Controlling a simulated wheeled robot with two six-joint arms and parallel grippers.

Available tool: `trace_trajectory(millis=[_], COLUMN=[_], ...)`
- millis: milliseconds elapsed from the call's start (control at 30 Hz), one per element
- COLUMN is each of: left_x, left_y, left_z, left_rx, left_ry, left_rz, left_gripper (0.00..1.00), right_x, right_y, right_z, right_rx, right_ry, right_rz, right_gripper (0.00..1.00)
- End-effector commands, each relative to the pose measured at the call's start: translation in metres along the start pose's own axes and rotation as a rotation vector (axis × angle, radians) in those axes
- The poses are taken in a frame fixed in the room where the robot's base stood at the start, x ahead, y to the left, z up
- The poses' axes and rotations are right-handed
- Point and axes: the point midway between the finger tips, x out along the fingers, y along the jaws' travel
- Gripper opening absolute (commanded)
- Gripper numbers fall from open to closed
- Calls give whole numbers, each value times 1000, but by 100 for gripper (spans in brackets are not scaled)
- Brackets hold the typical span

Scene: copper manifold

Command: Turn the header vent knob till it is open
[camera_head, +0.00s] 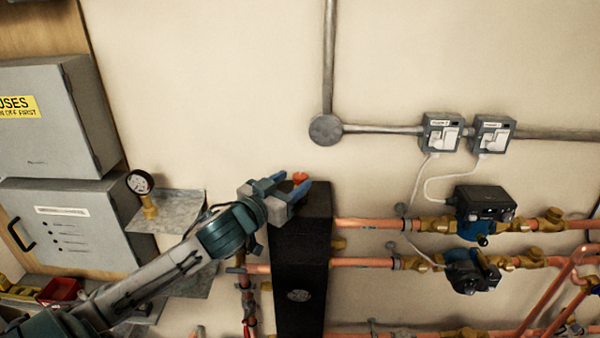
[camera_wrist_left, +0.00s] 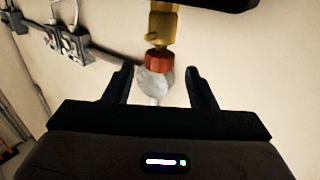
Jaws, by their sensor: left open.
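The header vent knob (camera_head: 300,177) is a small red-orange cap at the top of the black header (camera_head: 300,240) in the head view. In the left wrist view the red knob (camera_wrist_left: 158,60) sits on a brass fitting (camera_wrist_left: 163,25). My left gripper (camera_head: 289,183) is open at the top of the header, with its fingers to either side of the knob in the picture. In the left wrist view the open fingers (camera_wrist_left: 161,80) frame the space just below the knob. I cannot tell whether either finger touches it. My right gripper is not in view.
Copper pipes with brass valves (camera_head: 430,224) and two dark pumps (camera_head: 484,205) lie right of the header. A pressure gauge (camera_head: 140,182) and grey cabinets (camera_head: 60,225) stand at the left. Two switch boxes (camera_head: 441,132) are on the wall. The wall above the header is clear.

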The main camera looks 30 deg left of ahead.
Motion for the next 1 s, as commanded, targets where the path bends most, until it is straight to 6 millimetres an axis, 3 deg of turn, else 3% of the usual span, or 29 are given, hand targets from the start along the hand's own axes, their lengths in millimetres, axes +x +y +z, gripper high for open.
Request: trace_trajectory(millis=[400,767,800,1000], left_x=[35,38,38,38], left_y=[1,1,1,1], left_z=[-2,0,0,0], left_rx=[-3,0,0,0], left_ry=[1,1,1,1], left_rz=[1,3,3,3], left_gripper=[51,51,49,10], right_x=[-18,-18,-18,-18], right_y=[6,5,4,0], right_z=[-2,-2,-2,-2], right_rx=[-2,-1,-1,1], right_ry=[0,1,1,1], right_rz=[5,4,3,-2], right_gripper=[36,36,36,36])
